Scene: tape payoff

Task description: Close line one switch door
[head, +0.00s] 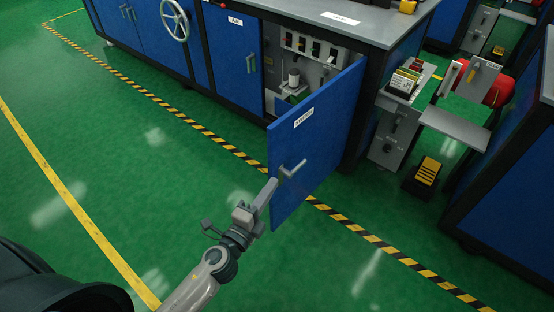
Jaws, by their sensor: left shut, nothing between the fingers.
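The blue switch door (318,138) stands open, swung out from the blue cabinet toward me. It has a white label and a grey lever handle (292,169) near its free edge. Behind it the compartment shows a grey panel with a row of switches (309,45). My left gripper (270,190) is shut and empty, close to the door's free edge just below and left of the handle. I cannot tell whether it touches the door. My right gripper is not in view.
A grey machine with a small shelf (455,127) and a black-and-yellow pedal (428,170) stands right of the door. Another blue cabinet (510,165) is at the far right. A handwheel (174,20) sticks out at the upper left. The green floor (130,150) at left is clear.

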